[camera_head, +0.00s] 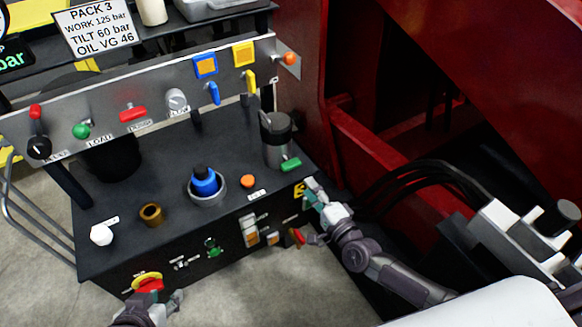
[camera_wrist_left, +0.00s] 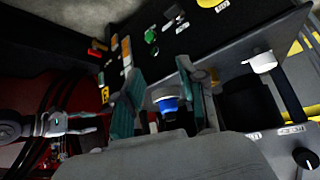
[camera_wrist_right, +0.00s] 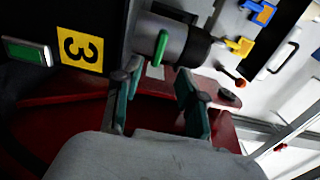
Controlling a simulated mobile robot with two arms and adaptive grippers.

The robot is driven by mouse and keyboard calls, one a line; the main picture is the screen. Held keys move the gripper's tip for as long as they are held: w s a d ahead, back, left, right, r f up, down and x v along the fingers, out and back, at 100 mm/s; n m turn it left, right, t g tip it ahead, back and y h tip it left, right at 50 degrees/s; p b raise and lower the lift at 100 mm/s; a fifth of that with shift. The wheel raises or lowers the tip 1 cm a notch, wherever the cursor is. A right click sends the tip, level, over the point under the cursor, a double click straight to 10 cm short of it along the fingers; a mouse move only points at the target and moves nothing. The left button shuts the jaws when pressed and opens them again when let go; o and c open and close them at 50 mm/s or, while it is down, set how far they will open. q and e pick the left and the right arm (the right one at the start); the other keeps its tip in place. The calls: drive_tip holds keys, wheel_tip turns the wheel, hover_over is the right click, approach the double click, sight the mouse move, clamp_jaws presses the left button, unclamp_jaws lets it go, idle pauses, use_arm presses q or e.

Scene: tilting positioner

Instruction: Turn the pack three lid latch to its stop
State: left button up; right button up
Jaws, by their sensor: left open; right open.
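A grey canister (camera_head: 276,142) with a dark lid stands at the right end of the black console. A green lever (camera_head: 291,164) sits low on its side; it looks like the lid latch, though no name on it is readable. In the right wrist view the green lever (camera_wrist_right: 160,47) lies just beyond the fingertips, and the canister body (camera_wrist_right: 182,42) is behind it. My right gripper (camera_head: 312,192) is open and empty at the console's right corner, apart from the lever. My left gripper (camera_head: 160,302) is open and empty near the console's front left, beside a red mushroom button (camera_head: 147,283).
A yellow "3" label (camera_wrist_right: 80,48) and a green button (camera_wrist_right: 25,51) are near the right gripper. The console top holds a blue knob (camera_head: 204,181), brass cup (camera_head: 151,213) and white knob (camera_head: 101,235). A control panel (camera_head: 150,105) rises behind. Red machinery (camera_head: 400,160) stands right.

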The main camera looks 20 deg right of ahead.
sight(293, 168)
drive_tip(key=b+x, duration=0.2)
drive_tip(key=x, duration=0.8)
drive_tip(key=shift+w+f, duration=0.1)
drive_tip(key=shift+f, duration=0.05)
drive_tip(key=shift+w, duration=0.3)
use_arm(q)
drive_tip(key=w+d+r+t+h, duration=0.1)
drive_tip(key=w+d+r+t, duration=0.2)
drive_tip(key=w+r+t, duration=0.3)
drive_tip(key=shift+w+r+h, duration=0.4)
drive_tip(key=shift+w+r, duration=0.3)
drive_tip(key=shift+w, duration=0.1)
use_arm(e)
drive_tip(key=shift+c, duration=0.2)
clamp_jaws()
